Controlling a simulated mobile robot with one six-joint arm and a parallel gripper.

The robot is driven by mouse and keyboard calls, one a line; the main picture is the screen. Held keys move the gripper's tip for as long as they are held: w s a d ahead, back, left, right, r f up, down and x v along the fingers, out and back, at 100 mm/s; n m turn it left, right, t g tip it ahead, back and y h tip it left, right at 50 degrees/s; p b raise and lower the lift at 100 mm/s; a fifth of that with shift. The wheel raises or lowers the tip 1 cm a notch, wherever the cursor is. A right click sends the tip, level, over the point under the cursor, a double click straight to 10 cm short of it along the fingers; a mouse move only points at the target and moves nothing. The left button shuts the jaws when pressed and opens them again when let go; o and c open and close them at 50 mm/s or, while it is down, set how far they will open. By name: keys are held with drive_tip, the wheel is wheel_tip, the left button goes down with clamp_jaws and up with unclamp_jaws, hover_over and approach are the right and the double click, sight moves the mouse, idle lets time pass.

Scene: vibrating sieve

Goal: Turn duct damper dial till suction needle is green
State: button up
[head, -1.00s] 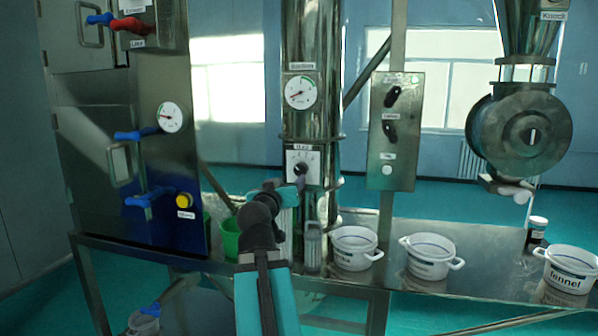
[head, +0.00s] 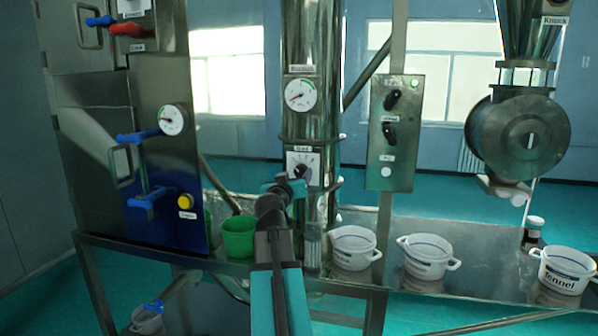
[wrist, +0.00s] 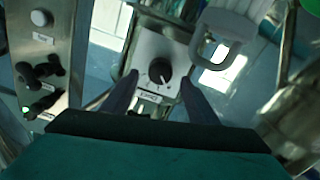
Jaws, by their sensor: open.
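The damper dial is a black knob (head: 301,172) on a white plate on the steel duct (head: 311,45). It also shows in the wrist view (wrist: 160,71), its white mark pointing down toward the label there. The round white suction gauge (head: 300,94) sits above it on the duct. Its needle points to the lower left, and a green band shows at the upper right of its face, away from the needle. My gripper (head: 292,186) is just in front of the dial. In the wrist view its open fingers (wrist: 158,92) flank the knob's plate, with nothing between them; contact cannot be told.
A switch box (head: 396,132) with black knobs stands right of the duct. A cabinet (head: 150,120) with blue handles and another gauge is at left. A green bucket (head: 238,237) and white tubs (head: 353,248) stand on the steel table. A clear cylinder (head: 312,245) stands below the dial.

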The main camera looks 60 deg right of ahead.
sight(300, 172)
drive_tip(key=shift+p+x, duration=0.55)
drive_tip(key=shift+x, duration=1.65)
drive_tip(key=c, duration=1)
drive_tip(key=shift+c, duration=0.2)
